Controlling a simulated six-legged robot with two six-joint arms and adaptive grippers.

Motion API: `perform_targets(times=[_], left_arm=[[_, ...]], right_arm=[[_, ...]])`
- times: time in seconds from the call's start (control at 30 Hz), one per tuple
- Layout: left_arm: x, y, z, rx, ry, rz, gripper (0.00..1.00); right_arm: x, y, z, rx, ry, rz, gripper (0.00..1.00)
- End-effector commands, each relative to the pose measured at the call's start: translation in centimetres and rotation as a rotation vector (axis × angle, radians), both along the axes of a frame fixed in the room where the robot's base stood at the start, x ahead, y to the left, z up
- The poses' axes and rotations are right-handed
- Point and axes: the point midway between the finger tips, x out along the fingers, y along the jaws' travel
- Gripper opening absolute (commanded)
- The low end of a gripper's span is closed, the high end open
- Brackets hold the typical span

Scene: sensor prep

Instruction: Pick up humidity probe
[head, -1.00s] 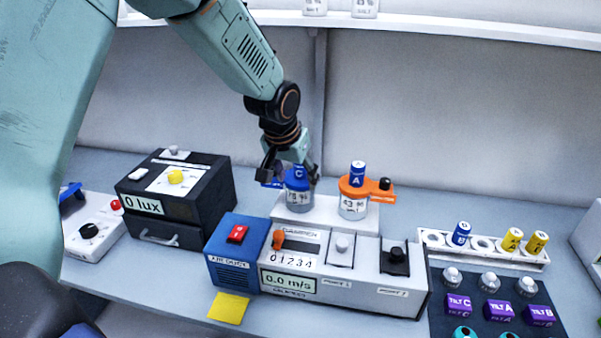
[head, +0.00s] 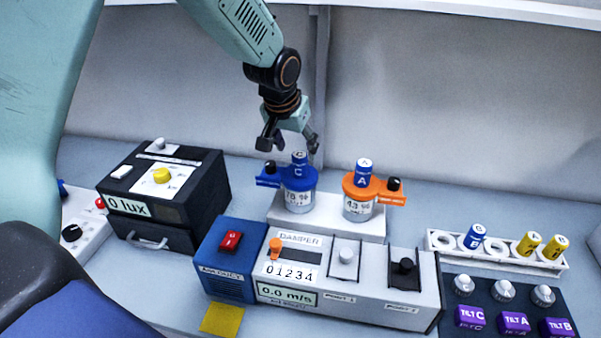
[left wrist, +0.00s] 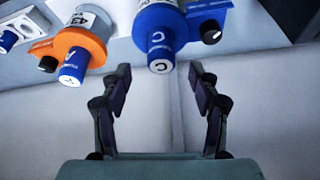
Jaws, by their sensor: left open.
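A blue humidity probe marked C (head: 299,157) stands upright in the blue lid of a jar with a percent label (head: 299,198). A second blue probe, marked A (head: 363,171), stands in the orange lid of the jar beside it, labelled 43 %. A third blue probe (head: 473,237) is in the white rack at the right. My left gripper (head: 289,145) is open and empty, just above probe C. In the left wrist view, probe C (left wrist: 160,56) shows beyond and between the open fingers (left wrist: 160,78), apart from them. My right gripper is not in view.
Both jars stand on a white block (head: 330,225) behind the damper box (head: 345,290) and blue air duct box (head: 225,265). A black lux box (head: 175,195) is at left. The white rack (head: 497,250) also holds yellow probes (head: 528,243). The wall is close behind.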

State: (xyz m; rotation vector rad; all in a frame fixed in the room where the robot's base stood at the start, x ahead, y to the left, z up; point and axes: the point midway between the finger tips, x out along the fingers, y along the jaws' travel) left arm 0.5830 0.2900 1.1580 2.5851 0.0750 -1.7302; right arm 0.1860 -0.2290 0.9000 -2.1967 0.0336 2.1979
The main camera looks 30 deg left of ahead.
Motion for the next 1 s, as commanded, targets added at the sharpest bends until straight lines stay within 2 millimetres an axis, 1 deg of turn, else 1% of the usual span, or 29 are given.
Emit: perform_targets(times=[0.03,0.23,0.4,0.5,0.6,0.87,1.0], left_arm=[[0.1,0.0,-0.6,0.0,0.002,0.0,0.61],[0.9,0.0,-2.1,0.0,0.002,0.0,0.61],[2.1,0.2,-3.9,0.001,0.003,0.0,0.61],[2.6,0.2,-5.1,0.0,0.001,-0.001,0.61],[2.9,0.3,-5.7,0.0,0.0,0.0,0.61],[3.2,0.4,-5.9,0.0,-0.001,0.0,0.61],[3.1,0.4,-5.9,0.0,-0.001,0.0,0.5]], right_arm=[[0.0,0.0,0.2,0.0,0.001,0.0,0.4],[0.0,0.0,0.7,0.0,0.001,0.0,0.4],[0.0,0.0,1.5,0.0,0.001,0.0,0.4],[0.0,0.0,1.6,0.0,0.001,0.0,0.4],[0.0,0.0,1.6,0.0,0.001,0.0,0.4],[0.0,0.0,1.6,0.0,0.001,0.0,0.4],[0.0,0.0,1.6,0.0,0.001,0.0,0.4]])
